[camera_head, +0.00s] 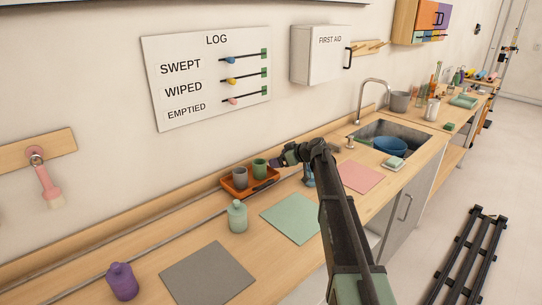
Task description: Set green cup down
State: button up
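The green cup (260,168) is upright at the orange tray (236,194) on the counter, at the tray's right end. A grey cup (240,177) stands to its left in the same tray. My gripper (275,161) is at the right side of the green cup, very close to it. The fingers are small and dark here, so I cannot tell whether they are closed on the cup. I also cannot tell whether the cup's base rests on the tray.
A green bottle (237,216) stands in front of the tray. A green mat (291,218), a grey mat (208,276) and a pink mat (360,177) lie bare on the counter. A purple bottle (122,282) is at lower left. A sink (410,133) holds a blue basin (388,146).

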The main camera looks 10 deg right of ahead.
jog(key=shift+s, duration=0.15)
